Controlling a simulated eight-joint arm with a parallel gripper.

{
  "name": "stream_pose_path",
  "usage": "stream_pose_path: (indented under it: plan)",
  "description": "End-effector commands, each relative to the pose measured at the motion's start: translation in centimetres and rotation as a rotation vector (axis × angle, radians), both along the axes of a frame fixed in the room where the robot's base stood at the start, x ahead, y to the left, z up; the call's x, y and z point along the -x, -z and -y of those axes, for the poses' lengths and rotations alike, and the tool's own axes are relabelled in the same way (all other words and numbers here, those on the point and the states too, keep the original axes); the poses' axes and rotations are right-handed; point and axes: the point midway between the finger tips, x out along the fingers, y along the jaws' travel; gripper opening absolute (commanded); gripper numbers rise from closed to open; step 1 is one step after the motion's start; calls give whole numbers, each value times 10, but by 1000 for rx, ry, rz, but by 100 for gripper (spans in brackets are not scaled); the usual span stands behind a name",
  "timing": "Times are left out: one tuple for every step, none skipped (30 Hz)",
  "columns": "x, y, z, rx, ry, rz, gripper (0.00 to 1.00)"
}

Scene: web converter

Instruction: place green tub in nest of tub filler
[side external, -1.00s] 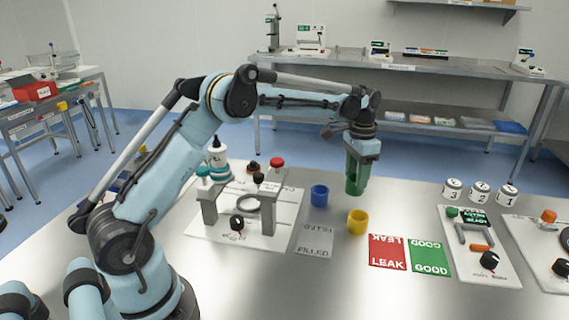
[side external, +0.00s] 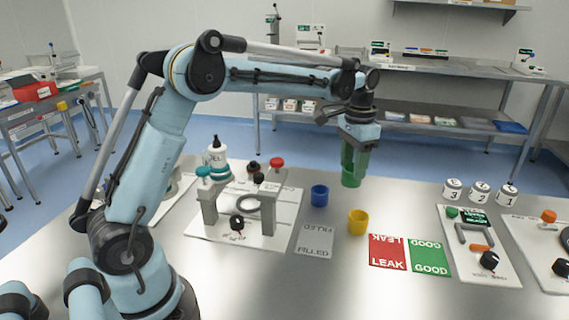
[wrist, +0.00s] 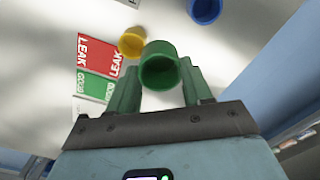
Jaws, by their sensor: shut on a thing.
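The green tub (side external: 350,178) is held between the green fingers of my gripper (side external: 355,158), above the table's far side. In the wrist view the tub (wrist: 160,66) sits between the two fingertips of my gripper (wrist: 160,82), its open mouth showing. The tub filler (side external: 244,226) is a white base plate with two grey posts, a bridge, a black knob and red and green buttons. Its ring-shaped nest (side external: 246,207) lies between the posts and looks empty. My gripper is right of and beyond the filler, clear of it.
A blue tub (side external: 319,196) and a yellow tub (side external: 357,222) stand between the filler and the red LEAK card (side external: 387,252). A white FILLED card (side external: 314,239) and green GOOD card (side external: 429,257) lie flat. Another station (side external: 478,245) and several white numbered pots (side external: 480,191) are at right.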

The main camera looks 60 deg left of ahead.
Motion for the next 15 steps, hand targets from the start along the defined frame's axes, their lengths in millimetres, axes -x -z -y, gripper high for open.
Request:
stream_pose_path:
  plan:
    - [11, -8, 6, 0, -11, 0, 24]
    - [17, -12, 8, 0, -19, 0, 24]
    - [25, -17, 12, 0, -29, 0, 24]
    - [31, -21, 14, 0, -39, 0, 24]
    - [37, -24, 16, 0, -46, 0, 24]
    - [46, -28, 19, 0, -58, 0, 24]
    - [52, -31, 22, 0, -65, 0, 24]
    - [59, -34, 24, 0, -74, 0, 24]
    - [67, -37, 27, 0, -84, 0, 24]
    - [74, -40, 29, 0, -92, 0, 24]
    - [80, -42, 30, 0, -101, 0, 24]
    - [87, -44, 32, 0, -110, 0, 24]
    - [93, -45, 33, 0, -118, 0, 24]
    - [99, -47, 34, 0, -125, 0, 24]
    - [106, -48, 34, 0, -134, 0, 24]
